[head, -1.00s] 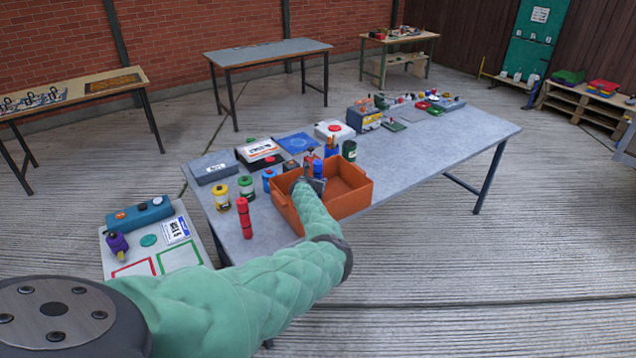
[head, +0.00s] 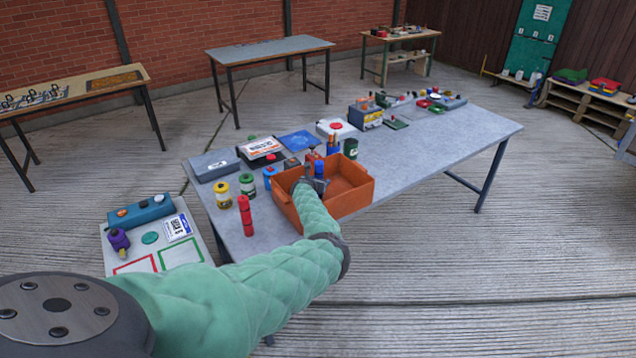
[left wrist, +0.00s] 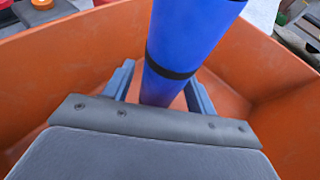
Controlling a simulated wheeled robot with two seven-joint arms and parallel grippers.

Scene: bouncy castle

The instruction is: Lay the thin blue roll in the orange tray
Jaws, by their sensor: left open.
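The orange tray (head: 352,204) stands on the grey table's near edge; its walls also show in the left wrist view (left wrist: 60,75). In the head view a small part of the roll (head: 319,167) shows above my left gripper (head: 312,182), which reaches into the tray. That gripper is open, with a finger on each side of the roll. I cannot tell whether the roll's lower end touches the tray floor. My right gripper is not in view.
A dark green can (head: 350,149) stands behind the tray. Boxes line the table's back. The grey table (head: 440,145) is bare to the tray's right.

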